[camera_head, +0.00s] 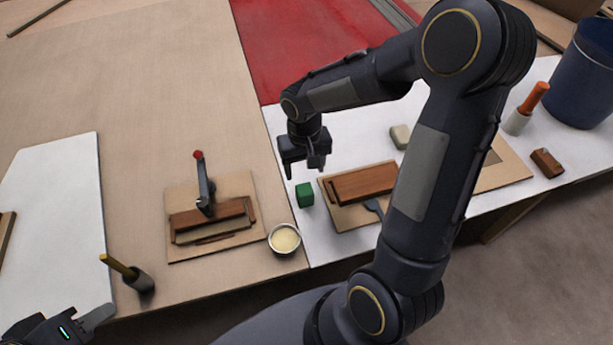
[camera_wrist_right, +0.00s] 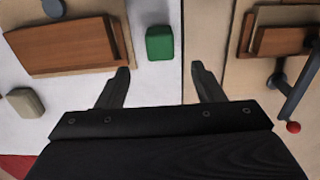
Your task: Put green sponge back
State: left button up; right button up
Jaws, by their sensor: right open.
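The green sponge (camera_head: 305,195) is a small block on the white sheet, just left of a board with a brown wooden block. It also shows in the right wrist view (camera_wrist_right: 159,43), ahead of the fingertips and toward the left finger in that picture. My right gripper (camera_head: 304,166) hangs above and behind the sponge, apart from it; in the right wrist view its fingers (camera_wrist_right: 161,72) are spread with nothing between them. My left gripper (camera_head: 92,318) shows only partly at the bottom left corner, and its jaw opening cannot be made out.
A bowl of pale paste (camera_head: 284,239) stands left of the sponge. A clamp (camera_head: 204,185) with a red tip stands on a board at left. A wooden block (camera_head: 362,184), a pale block (camera_head: 400,136), an orange-handled tool (camera_head: 533,98) and a blue bucket (camera_head: 583,75) are to the right.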

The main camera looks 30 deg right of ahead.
jog(key=s+a+r+t+y, duration=0.2)
jog(key=s+r, duration=0.4)
jog(key=s, duration=0.2)
jog(key=s+a+r+n+t+y, duration=0.1)
jog(key=s+a+r+t, duration=0.1)
jog(key=s+r, duration=0.4)
jog(key=s+t, duration=0.1)
jog(key=s, duration=0.2)
jog(key=shift+r+t+y, duration=0.3)
jog(key=shift+y, duration=0.1)
